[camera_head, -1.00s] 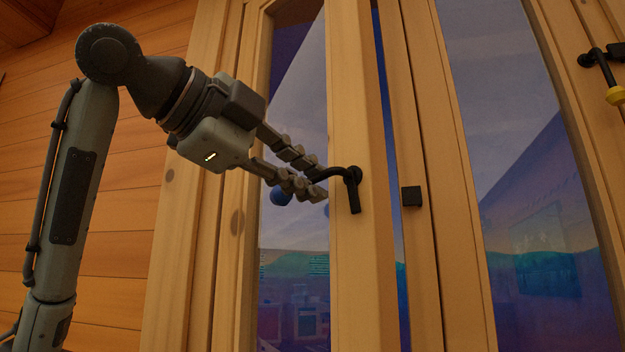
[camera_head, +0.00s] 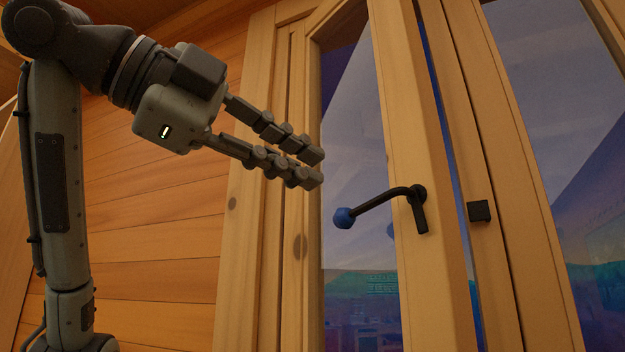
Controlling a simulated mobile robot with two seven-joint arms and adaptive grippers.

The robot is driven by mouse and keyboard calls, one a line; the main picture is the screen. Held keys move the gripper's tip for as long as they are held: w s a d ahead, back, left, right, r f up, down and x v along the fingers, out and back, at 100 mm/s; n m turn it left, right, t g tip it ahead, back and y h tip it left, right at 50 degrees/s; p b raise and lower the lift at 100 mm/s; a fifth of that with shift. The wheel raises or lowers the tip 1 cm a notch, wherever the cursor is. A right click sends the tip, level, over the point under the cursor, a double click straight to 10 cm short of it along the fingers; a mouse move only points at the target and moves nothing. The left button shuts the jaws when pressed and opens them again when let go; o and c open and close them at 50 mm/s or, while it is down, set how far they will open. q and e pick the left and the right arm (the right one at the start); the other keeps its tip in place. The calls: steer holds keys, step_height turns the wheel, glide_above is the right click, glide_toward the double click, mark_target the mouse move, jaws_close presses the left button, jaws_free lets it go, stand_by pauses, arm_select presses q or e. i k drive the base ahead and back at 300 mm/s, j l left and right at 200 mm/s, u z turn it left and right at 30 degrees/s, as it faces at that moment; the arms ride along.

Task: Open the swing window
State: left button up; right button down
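The left window sash (camera_head: 402,145) is a wooden frame around glass. It stands slightly ajar, with a narrow strip of outside showing between it and the post on its right. Its black handle (camera_head: 388,198) ends in a blue knob (camera_head: 344,218) pointing left. My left gripper (camera_head: 316,168) is up and left of the knob, apart from it, and holds nothing visible. Its two fingers lie close together at the tips, and I cannot tell whether they touch. A black catch (camera_head: 480,211) sits on the post right of the sash. My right gripper is not in view.
The fixed wooden window frame (camera_head: 246,215) stands left of the sash, beside a plank wall (camera_head: 150,230). Another glass pane (camera_head: 540,110) is to the right. The space below my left gripper is clear.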

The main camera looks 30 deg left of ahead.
mark_target(436, 310)
steer(key=k+j, duration=0.3)
steer(key=k, duration=0.15)
steer(key=k+j, duration=0.35)
steer(key=k, duration=0.1)
